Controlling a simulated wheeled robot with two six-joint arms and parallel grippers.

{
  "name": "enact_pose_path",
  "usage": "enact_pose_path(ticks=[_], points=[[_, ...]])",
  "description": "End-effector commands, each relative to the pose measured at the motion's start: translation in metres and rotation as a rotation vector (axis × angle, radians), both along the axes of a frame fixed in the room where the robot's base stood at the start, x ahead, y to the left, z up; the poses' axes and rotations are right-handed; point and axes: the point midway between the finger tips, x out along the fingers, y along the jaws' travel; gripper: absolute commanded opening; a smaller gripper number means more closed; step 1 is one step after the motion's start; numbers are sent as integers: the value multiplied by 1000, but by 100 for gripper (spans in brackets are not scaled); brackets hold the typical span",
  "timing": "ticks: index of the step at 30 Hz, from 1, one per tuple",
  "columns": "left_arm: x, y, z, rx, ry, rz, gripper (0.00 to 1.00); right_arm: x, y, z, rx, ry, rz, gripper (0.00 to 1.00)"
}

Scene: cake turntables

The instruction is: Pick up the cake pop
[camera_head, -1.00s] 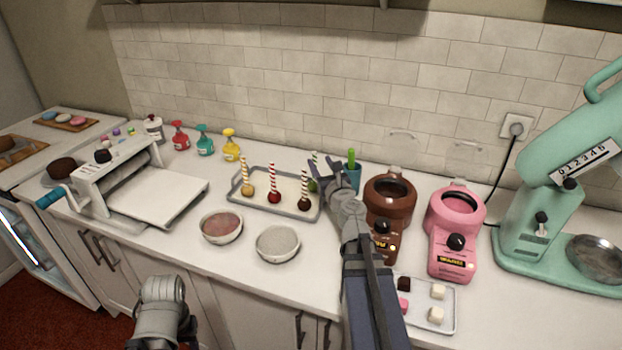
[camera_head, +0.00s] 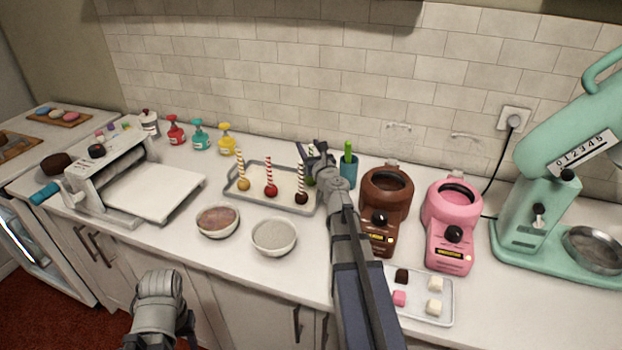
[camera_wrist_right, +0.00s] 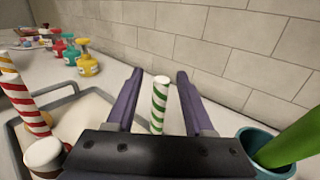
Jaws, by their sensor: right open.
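Several cake pops with striped sticks stand upright on a grey tray (camera_head: 262,205). They are a yellow one (camera_head: 244,184), a red one (camera_head: 271,190), a dark brown one (camera_head: 301,197) and a green one (camera_head: 310,181) at the right end. My right gripper (camera_head: 318,150) is open over the green one. In the right wrist view, its green-striped stick (camera_wrist_right: 159,105) stands between the two open fingers (camera_wrist_right: 158,78), with a gap on each side; its ball is hidden by the gripper. Of my left arm only a grey link shows, at the bottom.
A teal cup (camera_head: 348,174) with a green item stands just right of the gripper. Brown (camera_head: 385,225) and pink (camera_head: 452,225) melting pots are farther right. Two bowls (camera_head: 273,238) sit in front of the tray.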

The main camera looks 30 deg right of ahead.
Motion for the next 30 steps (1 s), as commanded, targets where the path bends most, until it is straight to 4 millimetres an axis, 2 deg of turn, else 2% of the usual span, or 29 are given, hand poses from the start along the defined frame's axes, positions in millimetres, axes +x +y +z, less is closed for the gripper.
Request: enact_pose_path(ticks=[1,3,9,23,30], points=[[0,0,0,0,0,0,50,10,-3,0,0,0,0,53],[0,0,0,0,0,0,50,14,-3,0,0,0,0,53],[0,0,0,0,0,0,50,12,-3,0,0,0,0,53],[0,0,0,0,0,0,50,12,-3,0,0,0,0,1],[0,0,0,0,0,0,50,12,-3,0,0,0,0,0]])
